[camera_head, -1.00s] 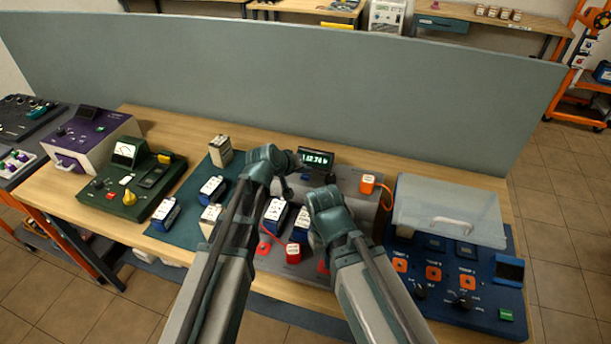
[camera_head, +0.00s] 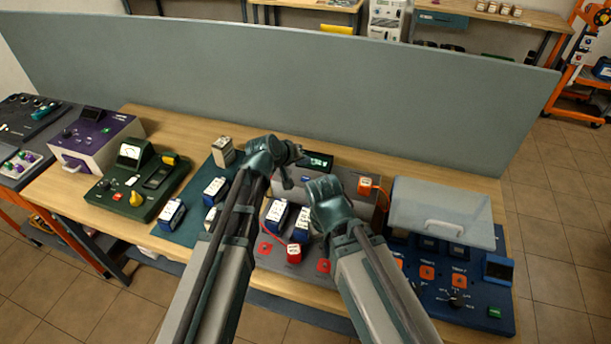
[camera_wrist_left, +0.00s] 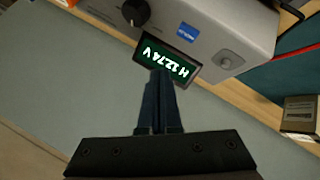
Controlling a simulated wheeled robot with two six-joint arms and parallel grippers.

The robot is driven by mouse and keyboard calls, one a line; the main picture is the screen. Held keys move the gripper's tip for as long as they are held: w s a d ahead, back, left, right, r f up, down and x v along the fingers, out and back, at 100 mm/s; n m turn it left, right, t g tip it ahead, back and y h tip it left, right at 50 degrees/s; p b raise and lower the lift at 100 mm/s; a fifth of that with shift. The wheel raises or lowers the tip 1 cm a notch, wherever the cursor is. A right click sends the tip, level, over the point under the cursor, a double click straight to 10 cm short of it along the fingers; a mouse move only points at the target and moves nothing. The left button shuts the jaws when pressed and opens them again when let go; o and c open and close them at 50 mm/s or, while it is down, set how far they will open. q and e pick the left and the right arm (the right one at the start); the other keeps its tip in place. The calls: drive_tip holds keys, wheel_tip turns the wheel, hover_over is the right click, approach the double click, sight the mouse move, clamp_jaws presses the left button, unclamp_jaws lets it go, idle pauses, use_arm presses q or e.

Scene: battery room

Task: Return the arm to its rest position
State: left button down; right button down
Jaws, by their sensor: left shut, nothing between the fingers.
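My left arm (camera_head: 225,255) reaches over the bench from the lower left. My left gripper (camera_head: 288,182) is above the grey tester (camera_head: 352,182), beside its small display (camera_head: 318,160). In the left wrist view the fingers of my left gripper (camera_wrist_left: 160,88) are together with nothing between them. Their tips overlap the lower edge of the lit display (camera_wrist_left: 166,62), which reads about 12.74 V; I cannot tell whether they touch. My right arm (camera_head: 375,285) reaches in from below. Its wrist is over the tester and hides its fingers.
Two blue-and-white batteries (camera_head: 275,215) sit on the tester, with a red plug (camera_head: 294,252) near them. More batteries stand on the teal mat (camera_head: 190,230). A blue unit with a clear lid (camera_head: 440,212) is at right. A grey partition (camera_head: 300,95) closes the back.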

idle(0.6)
use_arm(q)
drive_tip(key=s+f+m+g, duration=0.1)
drive_tip(key=s, duration=0.3)
drive_tip(key=s+f+m+g+y, duration=0.1)
drive_tip(key=s+f, duration=0.1)
drive_tip(key=s, duration=0.3)
drive_tip(key=s+f+m+g+y, duration=0.1)
drive_tip(key=s+f+g, duration=0.1)
drive_tip(key=s, duration=0.2)
drive_tip(key=shift+s+a, duration=0.1)
drive_tip(key=shift+s, duration=0.05)
drive_tip(key=s+a+m+g+y, duration=0.1)
drive_tip(key=s+a, duration=0.1)
drive_tip(key=s, duration=0.2)
drive_tip(key=s+a+f+g+y, duration=0.1)
drive_tip(key=s+y, duration=0.1)
drive_tip(key=s, duration=0.2)
drive_tip(key=s+a+m+g+y, duration=0.1)
drive_tip(key=s+a, duration=0.1)
drive_tip(key=s, duration=0.3)
drive_tip(key=shift+a+f+m+g+y, duration=0.3)
drive_tip(key=shift+g+y, duration=0.1)
